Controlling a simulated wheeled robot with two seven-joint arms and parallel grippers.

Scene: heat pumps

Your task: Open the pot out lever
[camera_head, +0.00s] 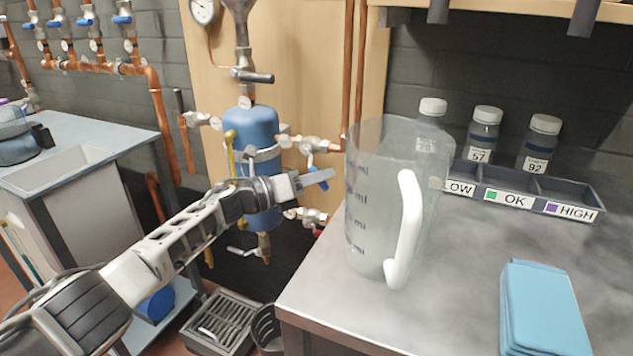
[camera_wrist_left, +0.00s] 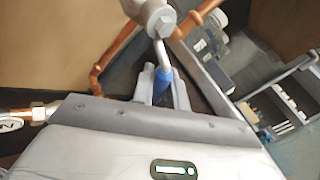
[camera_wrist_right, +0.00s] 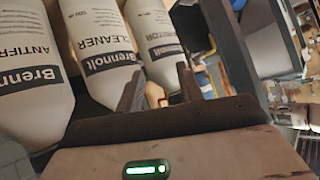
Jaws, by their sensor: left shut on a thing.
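The blue pot (camera_head: 252,130) is mounted on the wooden panel, with valves and copper pipes around it. A valve (camera_head: 311,144) on its upper right has a lever with a blue grip, which points downward. My left gripper (camera_head: 318,181) is in front of the pot at its right side. In the left wrist view the blue lever grip (camera_wrist_left: 162,84) is between the two fingers, and its metal shank runs up to the valve body (camera_wrist_left: 158,20). My right gripper (camera_wrist_right: 160,92) is open, with bottles behind its fingers, and is outside the head view.
A bottle rack (camera_head: 525,193) and blue cloth (camera_head: 543,305) are on the counter. White labelled bottles (camera_wrist_right: 100,45) face my right gripper.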

